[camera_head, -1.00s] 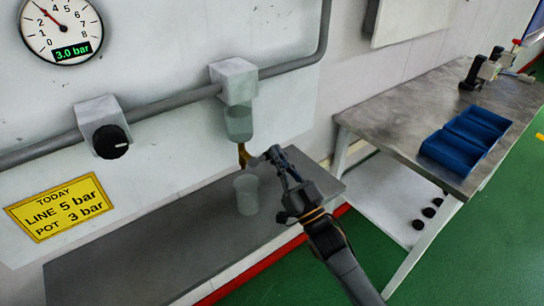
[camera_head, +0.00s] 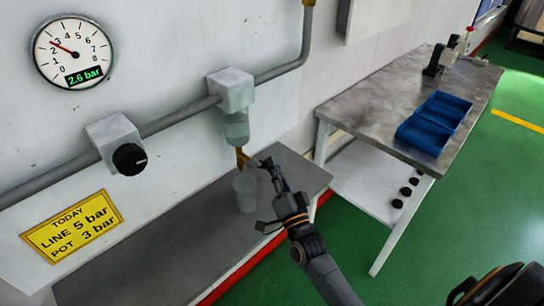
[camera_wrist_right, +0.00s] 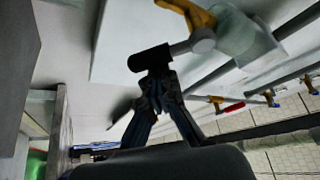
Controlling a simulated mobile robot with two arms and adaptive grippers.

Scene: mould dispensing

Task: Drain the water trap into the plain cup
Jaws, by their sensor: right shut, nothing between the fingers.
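The water trap (camera_head: 236,127) is a translucent bowl under a white block on the wall pipe, with a brass drain valve (camera_head: 242,158) at its bottom. In the right wrist view the valve (camera_wrist_right: 190,14) is yellow, with a grey stem and a black handle (camera_wrist_right: 150,58). The clear plain cup (camera_head: 246,192) stands upright on the grey shelf below the valve. I cannot tell its water level. My right gripper (camera_head: 268,166) is shut and empty beside the valve; in the wrist view its fingertips (camera_wrist_right: 155,78) are at the black handle. My left gripper is not in view.
The gauge (camera_head: 74,52) reads 2.6 bar. A black regulator knob (camera_head: 129,159) is on the pipe, above a yellow sign (camera_head: 72,226) saying line 5 bar, pot 3 bar. A workbench (camera_head: 386,92) with blue bins (camera_head: 433,124) stands at right. The shelf left of the cup is clear.

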